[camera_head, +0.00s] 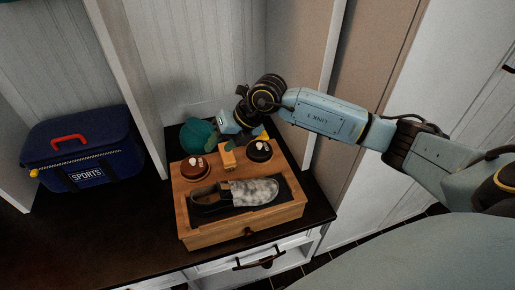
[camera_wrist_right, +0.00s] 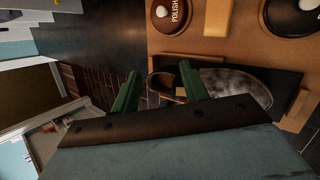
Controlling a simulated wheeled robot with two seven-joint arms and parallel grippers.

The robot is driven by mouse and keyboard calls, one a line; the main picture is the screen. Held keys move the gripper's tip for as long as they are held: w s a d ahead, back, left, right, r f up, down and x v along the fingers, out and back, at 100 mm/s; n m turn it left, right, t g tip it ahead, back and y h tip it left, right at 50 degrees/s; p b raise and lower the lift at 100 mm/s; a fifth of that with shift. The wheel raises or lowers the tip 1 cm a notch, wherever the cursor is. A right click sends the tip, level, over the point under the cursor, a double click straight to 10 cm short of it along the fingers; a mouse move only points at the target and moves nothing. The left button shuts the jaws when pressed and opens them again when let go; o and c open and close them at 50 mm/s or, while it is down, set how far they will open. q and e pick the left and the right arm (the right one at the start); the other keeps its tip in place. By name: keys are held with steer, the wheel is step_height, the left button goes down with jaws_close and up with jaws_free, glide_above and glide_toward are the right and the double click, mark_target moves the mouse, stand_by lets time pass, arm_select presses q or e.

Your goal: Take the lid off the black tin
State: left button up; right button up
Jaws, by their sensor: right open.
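The black tin (camera_head: 260,150) is round with a pale knob on its lid and stands upright at the back right of a wooden shoe-care box (camera_head: 285,217). The tin also shows at the top right of the right wrist view (camera_wrist_right: 293,18), cut by the frame edge. Its lid is on. My right gripper (camera_head: 222,134) is behind and left of the black tin, apart from it. Its green fingers (camera_wrist_right: 157,88) are spread with nothing between them in the right wrist view. My left gripper is in neither view.
A brown polish tin (camera_head: 195,168) and a small tan block (camera_head: 228,158) are beside the black tin. A grey shoe (camera_head: 240,192) lies in front. A teal rounded object (camera_head: 196,136) is behind. A blue sports bag (camera_head: 82,150) stands left. The dark bench is clear at front left.

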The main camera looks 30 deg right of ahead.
steer(key=w+d+m+h, duration=0.2)
steer(key=d+h, duration=0.4)
steer(key=d, duration=0.8)
steer(key=g+b, duration=0.1)
steer(key=b, duration=0.1)
glide_above(259, 144)
steer(key=s, duration=0.2)
steer(key=shift+h, duration=0.3)
step_height(259, 144, down, 6)
steer(key=shift+s+f, duration=0.1)
steer(key=shift+b+x, duration=1.25)
steer(key=shift+x, duration=1.45)
steer(key=shift+a+f, duration=0.15)
steer(key=shift+f, duration=0.15)
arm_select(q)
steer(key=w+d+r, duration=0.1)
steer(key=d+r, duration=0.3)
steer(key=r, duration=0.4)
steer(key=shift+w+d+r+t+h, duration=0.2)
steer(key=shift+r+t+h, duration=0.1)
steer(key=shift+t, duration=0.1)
arm_select(e)
steer(key=shift+c, duration=0.4)
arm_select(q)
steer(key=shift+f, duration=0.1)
arm_select(e)
jaws_close()
